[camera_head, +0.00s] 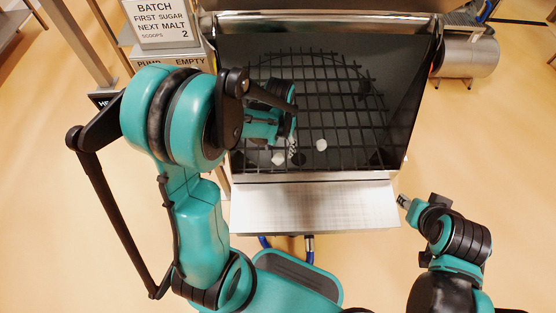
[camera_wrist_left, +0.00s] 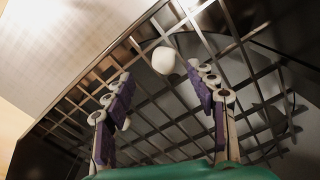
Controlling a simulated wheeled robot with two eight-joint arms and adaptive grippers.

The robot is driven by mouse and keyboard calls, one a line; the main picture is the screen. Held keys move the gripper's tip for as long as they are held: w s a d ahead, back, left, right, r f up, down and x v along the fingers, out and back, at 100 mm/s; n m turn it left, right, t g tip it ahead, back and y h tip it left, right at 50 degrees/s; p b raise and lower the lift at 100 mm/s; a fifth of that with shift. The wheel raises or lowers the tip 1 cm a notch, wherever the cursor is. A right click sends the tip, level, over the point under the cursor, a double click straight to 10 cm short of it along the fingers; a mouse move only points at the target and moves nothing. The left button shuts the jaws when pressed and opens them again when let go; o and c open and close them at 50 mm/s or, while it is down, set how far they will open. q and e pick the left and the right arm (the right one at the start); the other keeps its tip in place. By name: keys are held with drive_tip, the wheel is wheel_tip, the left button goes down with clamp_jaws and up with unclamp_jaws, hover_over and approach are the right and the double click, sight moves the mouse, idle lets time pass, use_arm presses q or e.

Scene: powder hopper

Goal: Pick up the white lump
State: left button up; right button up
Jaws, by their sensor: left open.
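A white lump (camera_head: 321,145) lies on the dark grid of the hopper, right of my left gripper (camera_head: 288,148) in the head view. Another white lump (camera_head: 278,158) shows at that gripper's lower left, partly covered. In the left wrist view, one rounded white lump (camera_wrist_left: 163,60) appears just beyond and between the spread fingertips of my left gripper (camera_wrist_left: 160,78), clear of both. A smaller white piece (camera_wrist_left: 126,124) shows beside the left finger. My left gripper is open and empty. My right gripper (camera_head: 404,201) is right of the hopper's front; its jaws are too small to read.
The black-barred grid (camera_head: 340,95) sits inside the dark-walled hopper. A bare metal apron (camera_head: 315,205) runs along its front. A batch sign (camera_head: 162,22) stands at the back left, and a metal cylinder (camera_head: 468,55) at the right. The floor at right is clear.

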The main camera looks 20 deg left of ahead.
sight(278, 157)
use_arm(q)
wheel_tip(278, 157, down, 3)
drive_tip(key=shift+b, duration=0.6)
drive_tip(key=f+b, duration=0.1)
drive_tip(key=f, duration=0.2)
drive_tip(key=f+b, duration=0.1)
drive_tip(key=f, duration=0.1)
drive_tip(key=shift+w+a+b, duration=0.3)
drive_tip(key=shift+b, duration=0.05)
drive_tip(key=shift+r, duration=0.1)
drive_tip(key=c, duration=1.1)
